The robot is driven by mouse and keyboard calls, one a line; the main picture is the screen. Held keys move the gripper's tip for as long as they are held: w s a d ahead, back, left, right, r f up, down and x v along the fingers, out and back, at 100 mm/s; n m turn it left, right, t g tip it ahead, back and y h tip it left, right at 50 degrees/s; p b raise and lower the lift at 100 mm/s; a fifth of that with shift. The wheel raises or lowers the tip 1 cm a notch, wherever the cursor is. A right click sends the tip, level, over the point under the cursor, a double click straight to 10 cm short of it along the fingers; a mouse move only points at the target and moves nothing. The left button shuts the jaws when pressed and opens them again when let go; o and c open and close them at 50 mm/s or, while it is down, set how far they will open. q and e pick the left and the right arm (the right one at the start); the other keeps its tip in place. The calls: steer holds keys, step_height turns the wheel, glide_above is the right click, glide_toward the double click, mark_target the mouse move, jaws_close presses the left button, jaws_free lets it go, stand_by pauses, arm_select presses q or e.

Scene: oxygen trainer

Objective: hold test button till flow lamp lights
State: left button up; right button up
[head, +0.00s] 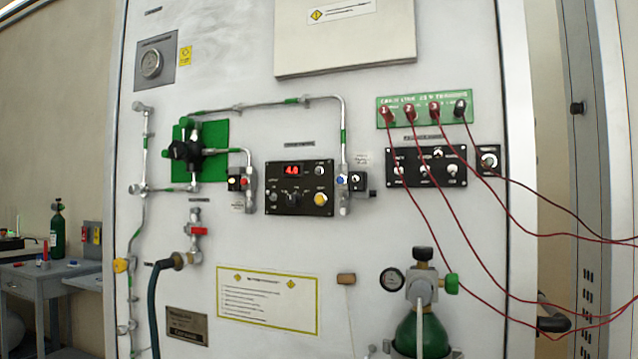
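A black control box (299,188) is fixed to the middle of the white trainer panel (250,235). The labels are too small to read, so I cannot tell which part is the test button or the flow lamp. I see no clearly lit lamp besides the display. Neither gripper is in view.
Pipes and valves surround the box. A second black switch box (426,167) is to the right, below a green terminal strip (425,111) with red leads hanging rightward. A green cylinder (422,335) with a gauge (391,280) stands at lower right. A hose (153,300) hangs at lower left.

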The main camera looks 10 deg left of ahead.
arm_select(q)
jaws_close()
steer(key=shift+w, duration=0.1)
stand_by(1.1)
